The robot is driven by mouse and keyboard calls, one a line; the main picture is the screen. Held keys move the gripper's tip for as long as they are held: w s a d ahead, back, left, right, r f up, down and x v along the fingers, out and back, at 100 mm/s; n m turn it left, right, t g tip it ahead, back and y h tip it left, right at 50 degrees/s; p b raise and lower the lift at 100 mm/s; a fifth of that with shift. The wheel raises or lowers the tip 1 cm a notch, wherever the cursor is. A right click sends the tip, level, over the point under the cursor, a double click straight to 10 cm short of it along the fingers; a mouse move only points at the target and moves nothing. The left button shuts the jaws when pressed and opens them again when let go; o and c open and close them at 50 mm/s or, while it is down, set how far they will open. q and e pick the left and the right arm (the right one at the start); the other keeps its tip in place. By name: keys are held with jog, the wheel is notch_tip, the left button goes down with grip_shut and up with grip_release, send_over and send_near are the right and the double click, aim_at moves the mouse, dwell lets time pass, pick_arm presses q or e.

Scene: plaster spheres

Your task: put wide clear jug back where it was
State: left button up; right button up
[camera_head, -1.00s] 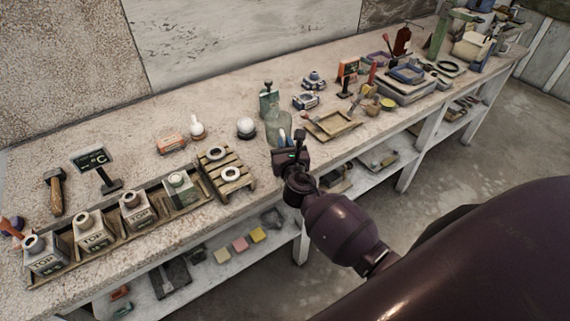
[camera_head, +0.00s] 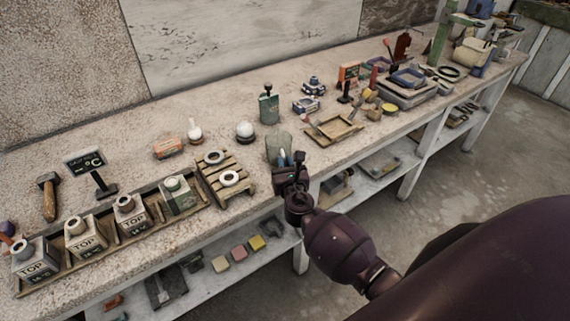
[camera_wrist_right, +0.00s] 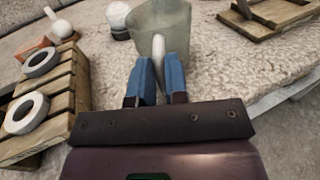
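The wide clear jug (camera_head: 277,143) is greenish and see-through, and stands near the front edge of the bench in the head view. It also fills the top middle of the right wrist view (camera_wrist_right: 160,22). My right gripper (camera_head: 286,160) is at its near side, with its blue fingers (camera_wrist_right: 157,78) on both sides of the pale upright handle, shut on it. I cannot tell whether the jug's base touches the bench. My left gripper is not in view.
A slatted wooden rack (camera_head: 234,187) with white rings is left of the jug. A white ball (camera_head: 244,130) and a green bottle (camera_head: 268,106) stand behind it. A wooden tray (camera_head: 334,128) lies to the right. Bare bench (camera_head: 215,108) shows behind the ball.

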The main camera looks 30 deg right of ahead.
jog(key=o, duration=0.4)
jog(key=shift+r, duration=0.15)
jog(key=v, duration=1.2)
jog(key=s+f+m+g+y, duration=0.2)
jog(key=s+f+m, duration=0.2)
jog(key=s+m, duration=0.4)
jog(key=s+f+m+g+y, duration=0.3)
jog(key=s+f+m, duration=0.2)
jog(key=m, duration=1.8)
jog(key=s, duration=0.3)
jog(key=shift+f+m, duration=0.25)
jog(key=shift+m, duration=0.05)
